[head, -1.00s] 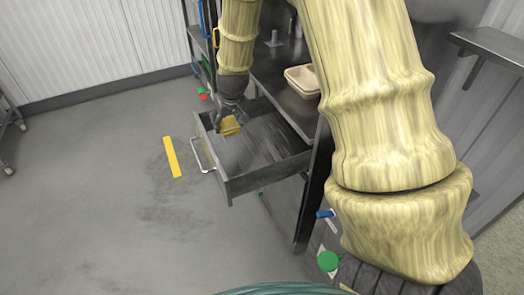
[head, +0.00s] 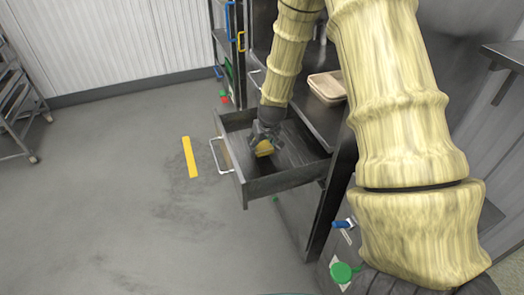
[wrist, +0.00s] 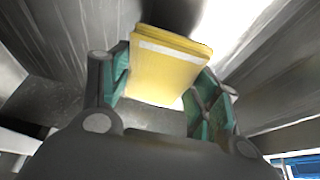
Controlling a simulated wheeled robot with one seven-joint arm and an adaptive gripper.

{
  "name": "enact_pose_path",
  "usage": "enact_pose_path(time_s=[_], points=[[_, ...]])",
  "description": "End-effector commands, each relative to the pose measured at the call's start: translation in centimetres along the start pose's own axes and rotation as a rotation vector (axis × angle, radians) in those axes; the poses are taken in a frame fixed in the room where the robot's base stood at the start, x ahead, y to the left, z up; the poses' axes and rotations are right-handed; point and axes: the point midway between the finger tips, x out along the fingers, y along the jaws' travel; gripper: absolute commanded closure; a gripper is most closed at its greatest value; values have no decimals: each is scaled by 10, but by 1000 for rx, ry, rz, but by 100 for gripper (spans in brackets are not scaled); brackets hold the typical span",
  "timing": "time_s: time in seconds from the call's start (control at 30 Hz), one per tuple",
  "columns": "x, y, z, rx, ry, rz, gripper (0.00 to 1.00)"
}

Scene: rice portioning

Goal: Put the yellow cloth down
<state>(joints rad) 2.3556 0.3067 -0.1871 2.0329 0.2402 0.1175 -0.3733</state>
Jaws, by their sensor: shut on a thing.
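The yellow cloth (head: 264,149) is a small folded pad, held in my gripper (head: 262,138) inside the open drawer (head: 282,180). In the wrist view the cloth (wrist: 165,68) shows a pale stripe across it and sits between the two green-padded fingers of my gripper (wrist: 165,88). The fingers are shut on it. The metal drawer walls (wrist: 55,50) surround it there. I cannot tell whether the cloth touches the drawer floor.
The drawer is pulled out from a dark metal counter, with a silver handle (head: 222,158) at its front. A beige tray (head: 328,87) sits on the counter. A yellow floor strip (head: 190,157) lies to the left on open floor. A wheeled rack (head: 18,95) stands at far left.

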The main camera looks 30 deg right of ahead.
Motion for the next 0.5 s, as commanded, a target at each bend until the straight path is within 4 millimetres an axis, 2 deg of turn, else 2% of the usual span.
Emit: enact_pose_path(time_s=[0.3, 0.5], points=[[30, 0, 13, 0, -1, 0, 58], [36, 0, 15, 0, 0, 0, 58]])
